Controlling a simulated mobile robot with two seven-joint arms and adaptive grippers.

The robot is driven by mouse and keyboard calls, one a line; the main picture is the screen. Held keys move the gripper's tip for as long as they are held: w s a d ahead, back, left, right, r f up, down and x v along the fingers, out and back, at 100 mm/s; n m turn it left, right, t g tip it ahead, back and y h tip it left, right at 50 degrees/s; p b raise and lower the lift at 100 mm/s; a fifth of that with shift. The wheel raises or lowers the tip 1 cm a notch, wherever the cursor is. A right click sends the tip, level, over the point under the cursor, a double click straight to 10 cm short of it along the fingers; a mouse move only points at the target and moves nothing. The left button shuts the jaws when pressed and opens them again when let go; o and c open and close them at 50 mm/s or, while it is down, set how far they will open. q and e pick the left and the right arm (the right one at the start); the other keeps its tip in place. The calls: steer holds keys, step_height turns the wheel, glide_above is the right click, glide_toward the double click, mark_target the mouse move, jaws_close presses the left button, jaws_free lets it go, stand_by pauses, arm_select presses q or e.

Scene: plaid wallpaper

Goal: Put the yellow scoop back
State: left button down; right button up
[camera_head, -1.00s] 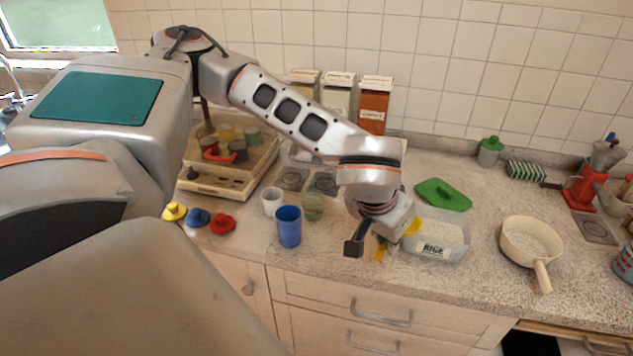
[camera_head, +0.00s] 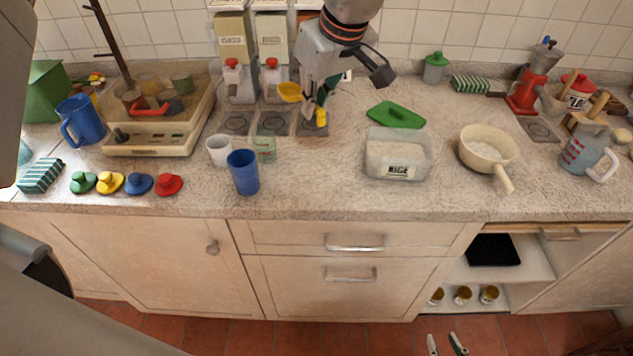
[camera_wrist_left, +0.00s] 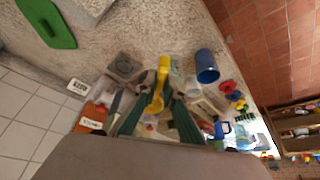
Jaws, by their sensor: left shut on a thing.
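My left gripper (camera_head: 315,98) comes down from the top centre in the head view. It is shut on the yellow scoop (camera_head: 290,92), above the back of the counter by the grey square pads. The scoop's bowl sticks out to the left and its other yellow end (camera_head: 321,118) shows below the fingers. In the left wrist view the scoop (camera_wrist_left: 158,88) lies between the dark green fingers (camera_wrist_left: 160,100). The fingers hide part of it. My right gripper is not in view.
An open rice tub (camera_head: 398,172) stands right of centre, its green lid (camera_head: 396,115) behind it. A blue cup (camera_head: 243,172), white cup (camera_head: 219,150) and clear green cup (camera_head: 265,148) stand front left. Two red-topped dispensers (camera_head: 233,82) (camera_head: 272,80) stand close left of the gripper.

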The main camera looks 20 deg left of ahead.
arm_select(q)
step_height(320, 180, up, 2)
steer(key=d+n, duration=0.2)
steer(key=d, duration=0.1)
steer(key=b, duration=0.1)
glide_above(324, 183)
steer(key=d, duration=0.1)
steer(key=shift+g, duration=0.3)
steer(key=f, duration=1.4)
steer(key=shift+s+d+f, duration=0.15)
steer(key=shift+s+f, duration=0.05)
steer(key=shift+s, duration=0.15)
steer(key=shift+f, duration=2.5)
arm_select(e)
steer(key=shift+a+f, duration=0.4)
arm_select(q)
steer(key=c, duration=2.1)
jaws_free()
steer(key=shift+f, duration=0.1)
steer(key=shift+c, duration=0.2)
arm_select(e)
steer(key=shift+f, duration=0.15)
